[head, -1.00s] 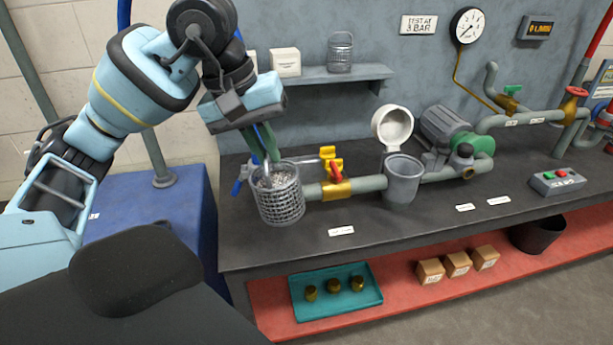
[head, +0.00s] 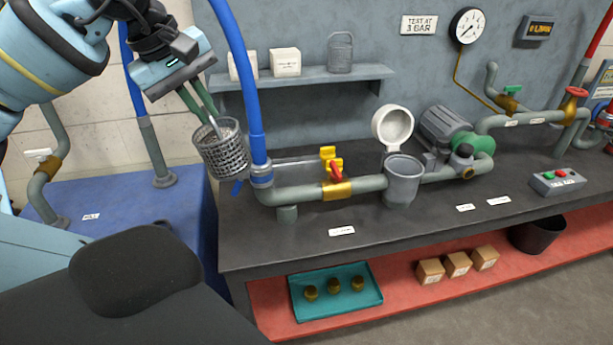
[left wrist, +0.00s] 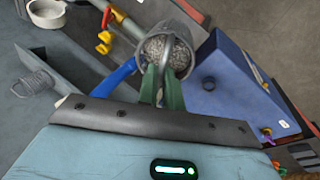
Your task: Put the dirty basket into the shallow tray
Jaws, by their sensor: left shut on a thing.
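The dirty basket (head: 224,155) is a grey mesh cup with grey clumped matter inside. It hangs, slightly tilted, in the air at the left end of the workbench. My left gripper (head: 205,112) is shut on its handle from above. The left wrist view shows the basket (left wrist: 185,22) beyond the green fingers (left wrist: 163,80), with the grey matter in its mouth. A shallow teal tray (head: 372,304) lies on the red lower shelf and holds 3 brass pieces. My right gripper is not in view.
A blue upright pipe (head: 247,90) stands close right of the basket. An open grey strainer housing (head: 404,182) with its white lid (head: 392,127) raised is on the bench. Another mesh basket (head: 340,52) stands on the wall shelf. A blue cabinet (head: 150,225) is at left.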

